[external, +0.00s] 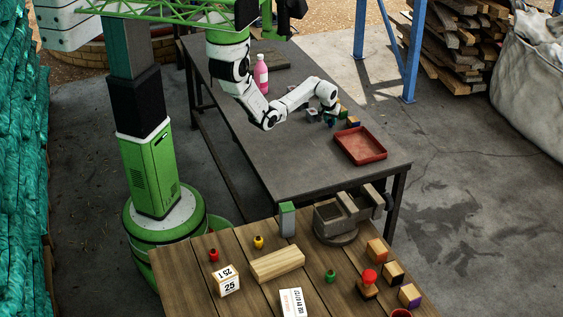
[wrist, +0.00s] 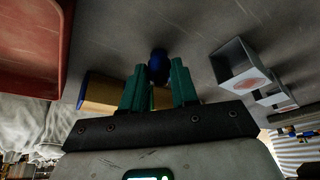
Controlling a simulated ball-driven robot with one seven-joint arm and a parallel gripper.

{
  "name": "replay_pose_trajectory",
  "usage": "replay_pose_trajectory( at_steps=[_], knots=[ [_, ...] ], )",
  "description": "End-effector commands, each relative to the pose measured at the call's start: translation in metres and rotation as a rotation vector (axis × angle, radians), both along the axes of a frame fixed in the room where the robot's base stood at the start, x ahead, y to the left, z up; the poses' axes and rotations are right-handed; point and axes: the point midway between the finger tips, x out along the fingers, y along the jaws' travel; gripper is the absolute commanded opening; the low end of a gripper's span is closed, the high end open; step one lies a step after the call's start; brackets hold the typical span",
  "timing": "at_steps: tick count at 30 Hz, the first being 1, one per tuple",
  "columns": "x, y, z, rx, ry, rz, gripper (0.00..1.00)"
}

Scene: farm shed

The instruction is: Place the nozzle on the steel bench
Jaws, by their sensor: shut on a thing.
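In the wrist view, my gripper (wrist: 158,75) has its two teal fingers shut around a dark blue rounded nozzle (wrist: 158,62), whose end shows between and beyond the fingertips. A little green and yellow shows lower between the fingers. The grey steel bench (wrist: 150,25) lies behind it; I cannot tell whether the nozzle touches it. The nozzle cannot be made out there.
A red tray (external: 360,157) lies on the bench right of my gripper. A yellow-sided block (wrist: 98,93) and a grey box (wrist: 240,68) flank the fingers closely. A pink bottle (external: 261,75) stands farther back. The near wooden table (external: 195,260) holds several small items and a vise (external: 340,217).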

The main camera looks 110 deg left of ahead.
Motion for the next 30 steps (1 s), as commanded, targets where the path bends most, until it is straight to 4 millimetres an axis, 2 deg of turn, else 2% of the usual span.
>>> replay_pose_trajectory(
  at_steps=[7, 8, 15, 23, 30],
  knots=[
    [0.000, 0.000, -0.003, 0.000, -0.001, 0.000, 0.00],
    [0.000, 0.000, -0.003, 0.000, -0.001, 0.000, 0.29],
    [0.000, 0.000, -0.002, 0.000, 0.000, 0.000, 0.52],
    [0.000, 0.000, -0.001, 0.000, 0.000, 0.000, 0.54],
    [0.001, -0.007, 0.019, 0.002, -0.002, 0.000, 0.54]
  ],
)
